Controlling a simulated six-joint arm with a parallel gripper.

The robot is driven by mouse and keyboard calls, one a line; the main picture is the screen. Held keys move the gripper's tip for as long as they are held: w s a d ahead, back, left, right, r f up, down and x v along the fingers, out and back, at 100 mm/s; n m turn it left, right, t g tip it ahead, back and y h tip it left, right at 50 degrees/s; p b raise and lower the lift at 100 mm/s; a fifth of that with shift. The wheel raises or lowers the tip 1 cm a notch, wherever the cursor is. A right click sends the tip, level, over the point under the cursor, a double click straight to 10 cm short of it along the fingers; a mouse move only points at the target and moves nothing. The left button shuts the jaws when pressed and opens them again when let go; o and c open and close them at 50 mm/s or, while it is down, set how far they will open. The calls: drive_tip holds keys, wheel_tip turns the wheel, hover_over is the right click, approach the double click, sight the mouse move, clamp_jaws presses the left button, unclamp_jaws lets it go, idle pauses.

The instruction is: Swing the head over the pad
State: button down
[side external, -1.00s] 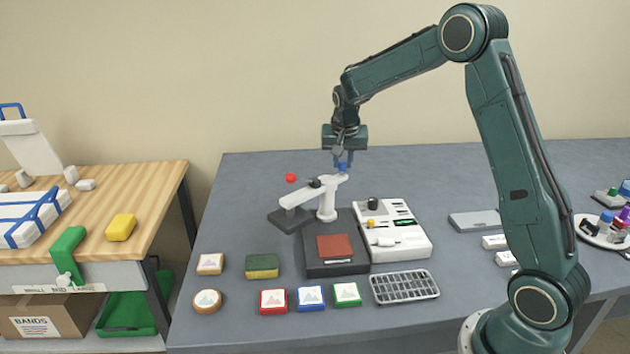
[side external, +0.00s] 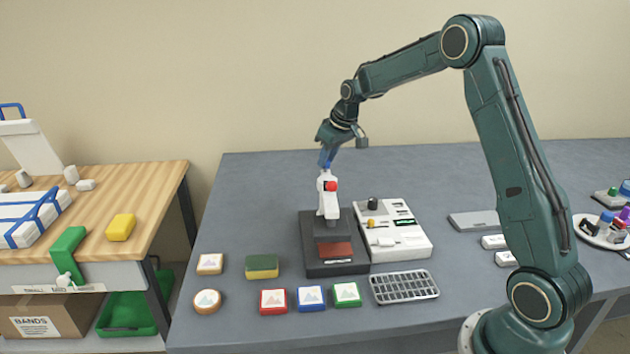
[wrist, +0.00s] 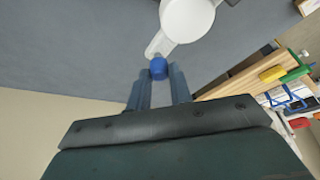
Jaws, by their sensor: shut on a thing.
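The press stands on the grey table with a dark base (side external: 310,238) and a white swing arm (side external: 328,201). The arm now points toward the front, with its dark head (side external: 332,229) over the back part of the reddish-brown pad (side external: 336,252). A red knob (side external: 331,186) shows on the arm. My gripper (side external: 327,158) is at the rear end of the arm, shut on the blue knob (wrist: 158,69). In the wrist view the knob sits between my fingertips, with the white post top (wrist: 187,18) beyond it. The head is out of the wrist view.
A white control box (side external: 393,232) stands right of the press. A wire rack (side external: 404,287), a sponge (side external: 262,266) and several coloured blocks lie in front. A wooden side table (side external: 150,190) is at left. The table behind the press is clear.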

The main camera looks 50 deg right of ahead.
drive_tip(key=shift+w+a+n, duration=0.1)
drive_tip(key=shift+w+n, duration=0.1)
drive_tip(key=shift+n, duration=0.2)
drive_tip(key=c, duration=1.3)
unclamp_jaws()
drive_tip(key=shift+o, duration=0.2)
drive_tip(key=shift+r, duration=0.1)
drive_tip(key=v, duration=1.3)
drive_tip(key=shift+d+r, duration=0.2)
drive_tip(key=shift+r, duration=0.15)
drive_tip(key=shift+s, duration=0.15)
